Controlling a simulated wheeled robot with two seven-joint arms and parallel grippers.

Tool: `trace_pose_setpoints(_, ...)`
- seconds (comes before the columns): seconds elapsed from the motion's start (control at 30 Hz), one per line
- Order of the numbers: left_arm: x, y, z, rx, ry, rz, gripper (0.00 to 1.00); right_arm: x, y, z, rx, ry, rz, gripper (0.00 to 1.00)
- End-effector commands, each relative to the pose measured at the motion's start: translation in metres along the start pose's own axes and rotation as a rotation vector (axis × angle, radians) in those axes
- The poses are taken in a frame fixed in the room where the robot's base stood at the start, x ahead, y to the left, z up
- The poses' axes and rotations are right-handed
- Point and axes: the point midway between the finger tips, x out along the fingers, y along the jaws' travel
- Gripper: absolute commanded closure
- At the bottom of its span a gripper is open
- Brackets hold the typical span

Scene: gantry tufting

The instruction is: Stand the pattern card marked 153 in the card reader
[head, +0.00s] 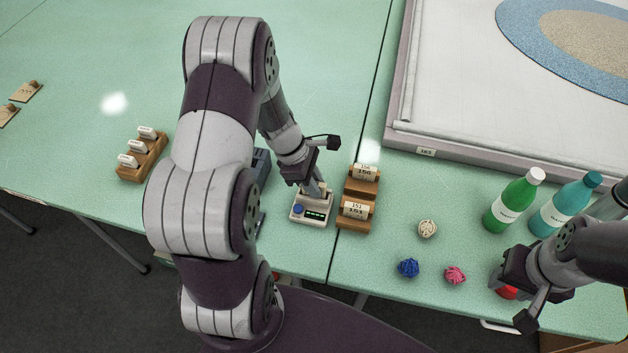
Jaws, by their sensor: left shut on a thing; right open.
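A wooden card rack (345,221) right of the reader holds cards with small printed numbers, hard to read. My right gripper (512,302) is open at the front right.
Blue (408,268), pink (455,275) and cream (427,228) yarn balls lie right of the rack. A red object (507,292) is by my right gripper. Green (514,203) and teal (565,207) bottles stand behind. A wooden holder (134,172) with white tags is left. A framed rug (450,90) fills the back right.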

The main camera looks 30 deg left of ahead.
Motion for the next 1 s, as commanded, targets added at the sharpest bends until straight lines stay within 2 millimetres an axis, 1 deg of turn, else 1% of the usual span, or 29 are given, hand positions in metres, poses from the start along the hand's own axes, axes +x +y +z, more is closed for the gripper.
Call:
trace_pose_setpoints(0.1,-0.001,0.0,0.0,0.0,0.0,0.0,1.0,-0.001,0.0,0.0,0.0,0.0,0.0,0.57)
trace_pose_setpoints(0.13,-0.001,0.0,0.0,0.0,0.0,0.0,0.77,-0.001,0.0,0.0,0.0,0.0,0.0,0.57)
trace_pose_setpoints(0.17,-0.001,0.0,0.0,0.0,0.0,0.0,0.67,-0.001,0.0,0.0,0.0,0.0,0.0,0.57)
trace_pose_setpoints(0.2,-0.001,0.0,0.0,0.0,0.0,0.0,0.54,-0.001,0.0,0.0,0.0,0.0,0.0,0.57)
trace_pose_setpoints(0.23,-0.001,0.0,0.0,0.0,0.0,0.0,0.51,-0.001,0.0,0.0,0.0,0.0,0.0,0.57)
trace_pose_setpoints(0.47,-0.001,0.0,0.0,0.0,0.0,0.0,0.51,-0.001,0.0,0.0,0.0,0.0,0.0,0.57)
trace_pose_setpoints(0.57,-0.007,0.001,0.001,-0.001,0.0,0.003,0.51,-0.002,0.0,0.0,0.0,0.0,0.0,0.57)
trace_pose_setpoints(0.67,-0.027,0.001,0.001,0.0,0.001,0.005,0.51,-0.005,0.0,-0.001,0.0,0.0,0.0,0.57)
trace_pose_setpoints(0.8,-0.066,0.002,0.001,0.0,0.001,0.007,0.51,-0.008,0.0,-0.001,0.0,0.0,0.0,0.57)
trace_pose_setpoints(0.9,-0.091,0.001,0.0,0.0,0.001,0.005,0.51,-0.009,0.0,-0.001,0.0,0.0,0.0,0.57)
trace_pose_setpoints(1.0,-0.111,0.001,0.0,0.0,0.001,0.003,0.51,-0.009,0.0,-0.001,0.0,0.0,0.0,0.57)
